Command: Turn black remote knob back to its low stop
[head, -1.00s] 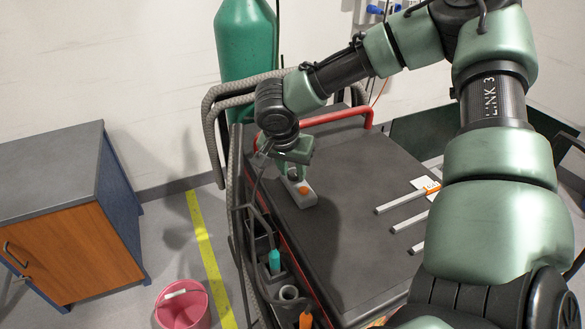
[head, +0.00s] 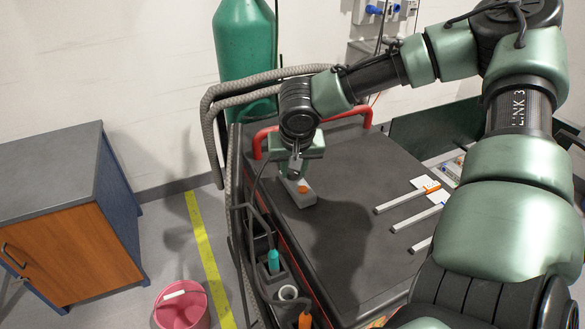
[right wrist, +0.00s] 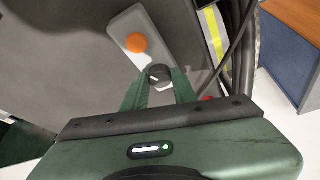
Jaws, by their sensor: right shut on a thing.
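The grey remote box (head: 303,197) lies on the dark cart top near its left side. It also shows in the right wrist view (right wrist: 127,22), with an orange button (right wrist: 137,43) on its face. The black knob (right wrist: 159,73) sits on the box near the gripper and carries a white pointer line. My right gripper (right wrist: 159,85) reaches down over the box, its two fingers on either side of the knob and shut on it. In the head view the knob is hidden behind the gripper. My left gripper is not in view.
Several pale bars (head: 408,199) lie on the right of the cart top. A red rail (head: 345,113) runs along its back. A green cylinder (head: 245,45) and grey hoses (head: 212,110) stand behind left. A pink bucket (head: 182,306) is on the floor.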

